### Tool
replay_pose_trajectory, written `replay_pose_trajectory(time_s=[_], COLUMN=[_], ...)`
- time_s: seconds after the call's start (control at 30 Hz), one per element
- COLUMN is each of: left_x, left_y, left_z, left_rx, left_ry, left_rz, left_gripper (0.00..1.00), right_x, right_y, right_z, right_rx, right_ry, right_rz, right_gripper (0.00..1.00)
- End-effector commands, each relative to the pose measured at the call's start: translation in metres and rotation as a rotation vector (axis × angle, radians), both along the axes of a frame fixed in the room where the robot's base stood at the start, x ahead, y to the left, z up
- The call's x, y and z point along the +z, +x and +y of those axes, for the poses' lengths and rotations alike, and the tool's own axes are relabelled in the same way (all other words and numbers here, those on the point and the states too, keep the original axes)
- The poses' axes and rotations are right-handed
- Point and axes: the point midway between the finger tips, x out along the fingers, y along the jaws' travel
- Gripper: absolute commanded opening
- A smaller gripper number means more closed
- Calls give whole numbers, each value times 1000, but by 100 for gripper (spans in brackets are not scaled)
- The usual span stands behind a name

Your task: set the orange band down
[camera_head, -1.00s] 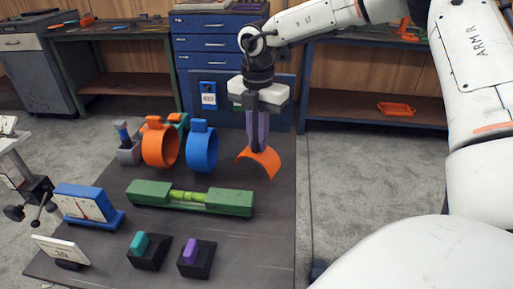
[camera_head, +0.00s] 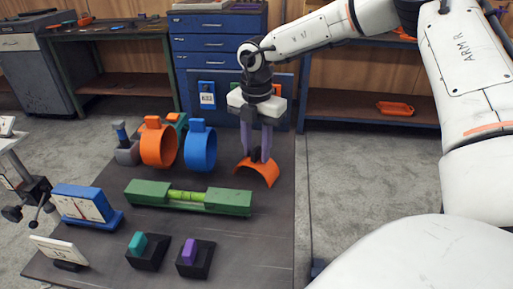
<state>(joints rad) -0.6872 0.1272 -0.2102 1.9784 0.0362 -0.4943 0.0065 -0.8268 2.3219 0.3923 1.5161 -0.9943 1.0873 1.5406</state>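The orange band (camera_head: 257,174), a curved half-ring, rests on the dark table with its arch upward, right of the blue ring. My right gripper (camera_head: 259,158) points down from above, its two purple fingers at the top of the band. A gap shows between the fingers, and they look open; the tips are very near or touching the band. My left gripper is not in view.
An orange ring (camera_head: 158,146) and a blue ring (camera_head: 200,150) stand left of the band. A green level (camera_head: 188,197) lies in front. A blue gauge (camera_head: 84,206) and two dark blocks with teal (camera_head: 148,251) and purple (camera_head: 195,258) tops are nearer. The table's right edge is close.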

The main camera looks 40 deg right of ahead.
Motion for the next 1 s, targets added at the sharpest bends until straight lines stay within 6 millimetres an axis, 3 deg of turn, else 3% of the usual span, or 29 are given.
replay_pose_trajectory(time_s=[0.17,0.6,0.8,1.0], left_x=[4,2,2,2], left_y=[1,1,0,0], left_z=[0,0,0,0], left_rx=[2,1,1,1], left_ry=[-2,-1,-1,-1], left_rz=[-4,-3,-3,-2], left_gripper=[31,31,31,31], right_x=[18,107,121,123], right_y=[2,1,0,0], right_z=[0,1,1,1], right_rx=[0,0,0,0], right_ry=[-1,-2,-1,0], right_rz=[-5,-4,-1,0], right_gripper=[31,31,31,31])
